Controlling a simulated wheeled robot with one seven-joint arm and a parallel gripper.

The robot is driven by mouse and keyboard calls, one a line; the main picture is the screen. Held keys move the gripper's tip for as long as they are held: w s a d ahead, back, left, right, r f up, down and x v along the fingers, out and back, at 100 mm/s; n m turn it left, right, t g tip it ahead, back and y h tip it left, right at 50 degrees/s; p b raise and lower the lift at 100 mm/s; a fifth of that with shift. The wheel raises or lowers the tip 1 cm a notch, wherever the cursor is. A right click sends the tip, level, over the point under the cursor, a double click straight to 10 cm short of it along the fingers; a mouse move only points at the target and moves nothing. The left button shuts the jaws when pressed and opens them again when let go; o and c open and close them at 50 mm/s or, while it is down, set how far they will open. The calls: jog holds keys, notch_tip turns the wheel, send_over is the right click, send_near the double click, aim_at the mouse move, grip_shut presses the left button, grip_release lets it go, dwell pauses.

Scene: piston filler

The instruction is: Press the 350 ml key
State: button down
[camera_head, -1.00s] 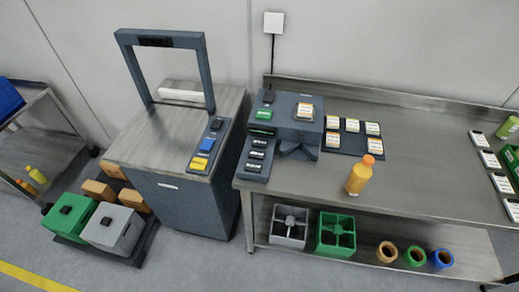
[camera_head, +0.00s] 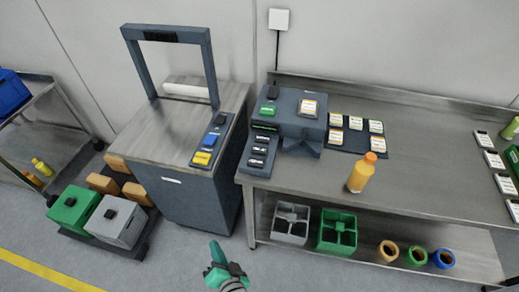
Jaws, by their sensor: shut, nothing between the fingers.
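The piston filler (camera_head: 296,118) is a dark grey machine on the left end of the steel bench. A dark key panel (camera_head: 262,151) with several black keys is at its front left. The key labels are too small to read, so I cannot tell which is the 350 ml key. A green key (camera_head: 268,109) and a black knob-like part sit on its top. My gripper (camera_head: 214,262) is at the bottom middle, over the floor in front of the bench, well apart from the keys. Its teal fingers are shut and empty.
An orange bottle (camera_head: 361,173) stands on the bench right of the filler. Label cards (camera_head: 356,134) lie behind it. A grey machine with an upright frame (camera_head: 188,120) stands left of the bench. Crates and rings sit on the lower shelf. The floor around my gripper is clear.

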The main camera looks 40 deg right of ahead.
aim_at(261, 152)
jog(key=w+d+r+m+g, duration=0.1)
jog(key=w+d+r+m, duration=0.3)
jog(key=w+d, duration=0.35)
jog(key=w+d+r+m+g, duration=0.1)
jog(key=w+d+r+m, duration=0.4)
jog(key=w, duration=0.3)
jog(key=d+r+m, duration=0.1)
jog(key=d+r, duration=0.1)
jog(key=d, duration=0.1)
jog(key=w+d+r+m, duration=0.1)
jog(key=d+r, duration=0.1)
jog(key=d, duration=0.1)
jog(key=w+d+r+m, duration=0.1)
jog(key=d+r, duration=0.1)
jog(key=d, duration=0.1)
jog(key=shift+w+d+r+y, duration=0.2)
jog(key=shift+r+y, duration=0.1)
jog(key=shift+y, duration=0.1)
jog(key=s+d+r+m+g, duration=0.1)
jog(key=s+d+r+m, duration=0.1)
jog(key=d+r, duration=0.6)
jog(key=shift+r+m+g, duration=0.3)
jog(key=shift+r+m, duration=0.5)
jog(key=shift+r, duration=0.05)
jog(key=shift+s, duration=0.1)
jog(key=shift+f, duration=4.4)
jog(key=shift+f, duration=0.15)
